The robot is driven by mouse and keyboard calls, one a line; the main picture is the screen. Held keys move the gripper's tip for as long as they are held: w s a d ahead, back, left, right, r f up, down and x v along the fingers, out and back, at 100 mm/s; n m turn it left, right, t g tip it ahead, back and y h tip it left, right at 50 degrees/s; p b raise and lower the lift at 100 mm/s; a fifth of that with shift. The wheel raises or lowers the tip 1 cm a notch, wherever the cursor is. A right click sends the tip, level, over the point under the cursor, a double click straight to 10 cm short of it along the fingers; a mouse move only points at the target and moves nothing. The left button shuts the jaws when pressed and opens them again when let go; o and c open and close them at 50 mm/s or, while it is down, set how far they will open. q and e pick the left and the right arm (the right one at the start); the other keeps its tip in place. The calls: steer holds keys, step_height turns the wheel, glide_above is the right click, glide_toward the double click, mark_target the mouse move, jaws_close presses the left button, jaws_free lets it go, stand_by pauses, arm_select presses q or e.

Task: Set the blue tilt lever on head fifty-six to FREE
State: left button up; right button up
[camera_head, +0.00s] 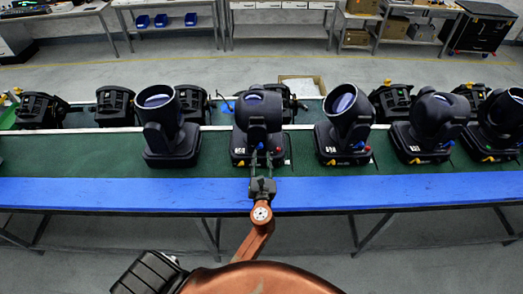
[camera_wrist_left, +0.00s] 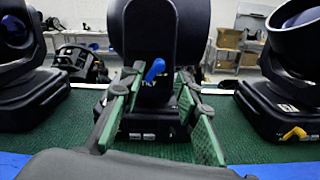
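A black moving-head light (camera_head: 258,112) stands mid-table straight ahead of my left gripper. It also fills the middle of the left wrist view (camera_wrist_left: 170,35). Its blue tilt lever (camera_wrist_left: 155,69) sticks up, leaning right, on the side facing me, with white TILT lettering partly visible below it. My left gripper (camera_wrist_left: 160,98) is open, its green-padded fingers apart either side of the lever's line and lower than the lever. No contact with the lever shows. In the head view the left gripper (camera_head: 264,162) is at the light's base. The head's number is too small to read. My right gripper is not in view.
Similar lights stand beside it, one at left (camera_head: 170,128) and one at right (camera_head: 344,125), with more further right and a row behind. They stand on a green-topped table with a blue front edge (camera_head: 130,192). Gaps separate the neighbouring lights.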

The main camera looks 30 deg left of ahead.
mark_target(261, 148)
arm_select(q)
steer(key=shift+x, duration=1.95)
steer(key=shift+c, duration=0.5)
jaws_close()
